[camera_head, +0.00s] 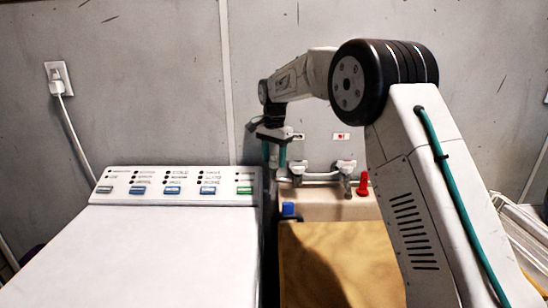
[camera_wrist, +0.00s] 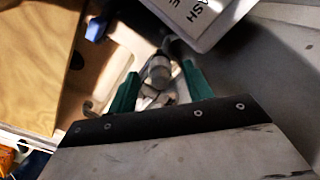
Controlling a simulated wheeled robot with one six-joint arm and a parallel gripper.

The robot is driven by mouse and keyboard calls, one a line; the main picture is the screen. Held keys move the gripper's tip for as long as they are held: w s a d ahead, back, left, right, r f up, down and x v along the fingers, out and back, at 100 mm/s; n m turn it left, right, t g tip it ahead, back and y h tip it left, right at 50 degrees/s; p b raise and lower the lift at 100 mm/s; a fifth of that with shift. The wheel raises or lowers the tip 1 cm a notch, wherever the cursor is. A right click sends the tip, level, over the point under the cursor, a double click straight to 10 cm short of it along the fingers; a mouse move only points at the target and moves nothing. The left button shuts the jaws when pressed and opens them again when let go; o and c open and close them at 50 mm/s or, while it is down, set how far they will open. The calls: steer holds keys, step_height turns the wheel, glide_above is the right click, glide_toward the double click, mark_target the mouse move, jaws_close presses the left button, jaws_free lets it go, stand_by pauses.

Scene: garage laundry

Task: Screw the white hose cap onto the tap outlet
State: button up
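Two taps with pale handles are on the back wall in the head view, a left tap (camera_head: 298,171) and a right tap (camera_head: 346,168). My gripper (camera_head: 274,158) points down just left of the left tap. In the wrist view my gripper (camera_wrist: 160,78) has its two green fingers spread apart. A grey, rounded fitting (camera_wrist: 160,68) shows between them, with pale parts below it. I see a gap at its sides, and cannot tell whether it is a tap part or the cap. I cannot make out the white hose cap for sure.
A white washer (camera_head: 150,245) with a button panel stands at the left. A wooden board (camera_head: 340,262) lies in front of the taps. A red fitting (camera_head: 363,184) and a blue item (camera_head: 289,209) are near them. A white lettered panel (camera_wrist: 200,15) is close to the fingers.

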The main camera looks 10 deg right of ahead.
step_height(320, 180, up, 8)
steer(key=shift+f, duration=0.1)
stand_by(0.4)
steer(key=shift+f, duration=0.15)
steer(key=shift+a+f, duration=0.1)
steer(key=shift+f, duration=1.45)
steer(key=o, duration=0.3)
